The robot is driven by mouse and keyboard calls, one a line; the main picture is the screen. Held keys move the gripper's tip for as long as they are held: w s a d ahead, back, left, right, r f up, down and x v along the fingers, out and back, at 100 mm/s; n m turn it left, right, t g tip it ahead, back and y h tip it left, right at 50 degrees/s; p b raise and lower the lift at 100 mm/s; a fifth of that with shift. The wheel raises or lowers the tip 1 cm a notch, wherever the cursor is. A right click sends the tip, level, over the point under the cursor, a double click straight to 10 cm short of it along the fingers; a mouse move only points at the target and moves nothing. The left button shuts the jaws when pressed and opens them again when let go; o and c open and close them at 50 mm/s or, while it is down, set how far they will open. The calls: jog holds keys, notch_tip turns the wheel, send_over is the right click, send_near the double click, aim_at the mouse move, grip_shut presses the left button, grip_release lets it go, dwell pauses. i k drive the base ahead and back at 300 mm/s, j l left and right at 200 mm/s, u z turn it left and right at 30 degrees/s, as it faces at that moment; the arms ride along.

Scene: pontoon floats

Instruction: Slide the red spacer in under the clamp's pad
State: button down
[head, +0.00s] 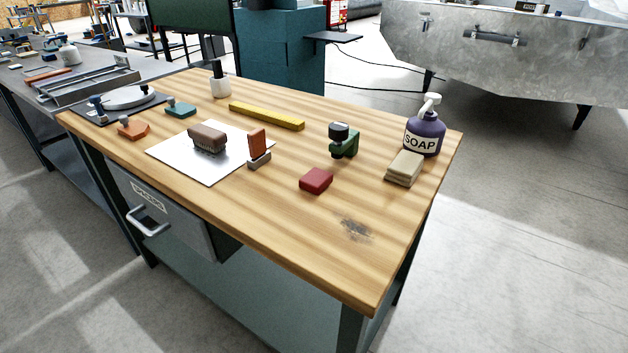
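A red block (316,181), which looks like the red spacer, lies flat on the wooden bench top, right of the middle. A small green clamp (345,143) with a black knob on top stands upright behind it and a little to its right. A gap of bare wood lies between the two. The clamp's pad and the space under it are too small to make out. My gripper is not in view.
A purple soap bottle (424,137) and a stack of tan pieces (404,169) stand at the right edge. A white sheet (184,165) carries a brown block (208,138); an orange-red upright piece (257,143) stands beside it. A yellow bar (266,116) lies behind.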

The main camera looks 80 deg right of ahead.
aim_at(317, 179)
jog(key=k+l, duration=0.1)
jog(key=k, duration=0.3)
jog(key=k+l+z, duration=0.1)
jog(key=k, duration=0.3)
jog(key=k+l, duration=0.15)
jog(key=k, duration=0.2)
